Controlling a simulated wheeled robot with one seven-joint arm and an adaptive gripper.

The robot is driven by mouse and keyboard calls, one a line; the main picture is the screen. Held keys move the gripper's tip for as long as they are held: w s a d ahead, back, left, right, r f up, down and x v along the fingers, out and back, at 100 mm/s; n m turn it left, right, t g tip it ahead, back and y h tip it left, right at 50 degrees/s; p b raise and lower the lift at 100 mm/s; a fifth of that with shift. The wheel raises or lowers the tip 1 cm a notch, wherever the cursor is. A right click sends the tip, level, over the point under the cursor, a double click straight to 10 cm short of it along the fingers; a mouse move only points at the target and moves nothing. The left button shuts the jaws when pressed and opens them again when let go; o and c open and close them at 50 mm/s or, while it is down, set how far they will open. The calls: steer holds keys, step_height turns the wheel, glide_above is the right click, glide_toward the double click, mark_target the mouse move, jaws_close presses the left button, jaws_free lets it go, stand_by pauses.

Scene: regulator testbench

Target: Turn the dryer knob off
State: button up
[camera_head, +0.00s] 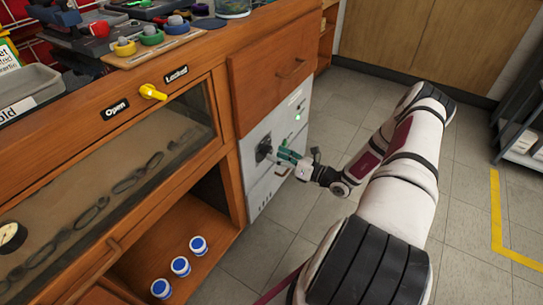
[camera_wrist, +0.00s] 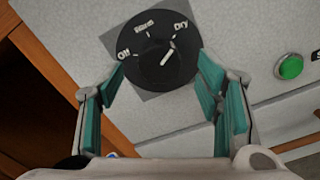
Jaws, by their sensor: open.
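The dryer knob (camera_wrist: 152,72) is a round black dial on a light grey panel in the wrist view. White labels sit around it: one reads like "Off" at left, one "Warm" at top, and "Dry" at upper right. Its white pointer mark points up and right, toward "Dry". My gripper (camera_wrist: 163,80) is open, with one teal finger at the left edge of the knob and the other at its right edge. I cannot tell whether they touch it. In the head view my gripper (camera_head: 286,156) is right in front of the dark knob (camera_head: 264,149), which it partly hides.
A green button (camera_wrist: 290,67) is right of the knob on the white cabinet front (camera_head: 268,190). A yellow handle (camera_head: 152,92) sits between "Open" and "Locked" labels on the wooden bench. Blue-lidded jars (camera_head: 180,266) stand on a low shelf.

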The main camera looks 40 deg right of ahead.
mark_target(270, 153)
steer(key=shift+b+x, duration=0.35)
steer(key=shift+x, duration=1.2)
steer(key=c, duration=1.2)
steer(key=shift+o, duration=0.2)
